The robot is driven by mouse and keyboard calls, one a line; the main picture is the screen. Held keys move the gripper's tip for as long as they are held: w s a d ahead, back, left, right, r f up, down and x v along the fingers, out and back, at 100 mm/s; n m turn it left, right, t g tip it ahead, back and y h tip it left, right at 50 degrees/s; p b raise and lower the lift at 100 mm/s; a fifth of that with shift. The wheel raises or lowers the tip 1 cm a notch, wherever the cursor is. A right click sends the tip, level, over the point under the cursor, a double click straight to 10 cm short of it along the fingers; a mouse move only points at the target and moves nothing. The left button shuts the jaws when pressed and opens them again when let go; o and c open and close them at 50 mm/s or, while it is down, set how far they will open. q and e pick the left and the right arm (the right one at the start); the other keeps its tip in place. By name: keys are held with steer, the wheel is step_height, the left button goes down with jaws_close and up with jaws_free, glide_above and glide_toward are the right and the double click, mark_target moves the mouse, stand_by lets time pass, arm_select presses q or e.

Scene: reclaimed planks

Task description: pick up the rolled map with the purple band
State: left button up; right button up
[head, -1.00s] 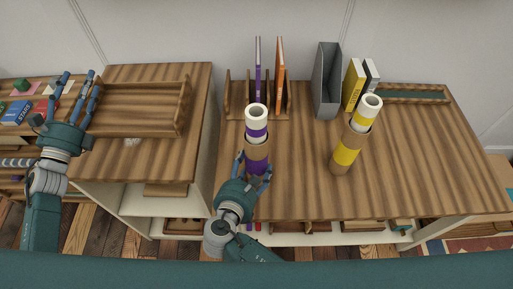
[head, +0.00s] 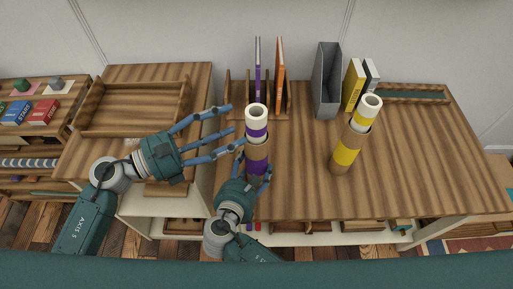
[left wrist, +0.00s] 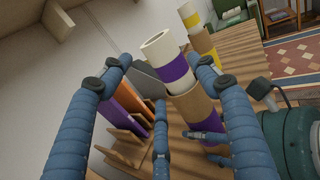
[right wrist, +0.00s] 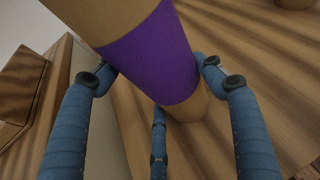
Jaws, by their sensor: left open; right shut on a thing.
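The rolled map with the purple band (head: 257,116) is a white roll standing upright in a brown cardboard tube (head: 257,152) that has its own purple band. My right gripper (head: 256,174) is shut on this tube, low down; the right wrist view shows the tube's purple band (right wrist: 155,62) between its fingers. My left gripper (head: 234,129) is open and empty, its fingers pointing right, just left of the map. In the left wrist view the map (left wrist: 168,58) shows ahead between the spread fingers. Its lower part is hidden inside the tube.
A yellow-banded white roll (head: 368,108) leans in a yellow-banded tube (head: 346,152) to the right. Behind the map stands a wooden rack (head: 235,103) with purple and orange folders, then a grey file holder (head: 327,85). The right part of the table (head: 430,160) is clear.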

mark_target(250, 120)
arm_select(q)
steer(key=shift+x, duration=3.05)
steer(key=shift+s+f, duration=0.1)
steer(key=c, duration=1)
steer(key=shift+c, duration=0.2)
step_height(250, 120, up, 28)
steer(key=shift+r, duration=0.1)
steer(key=shift+c, duration=0.2)
arm_select(e)
steer(key=o, duration=1.5)
steer(key=shift+c, duration=0.2)
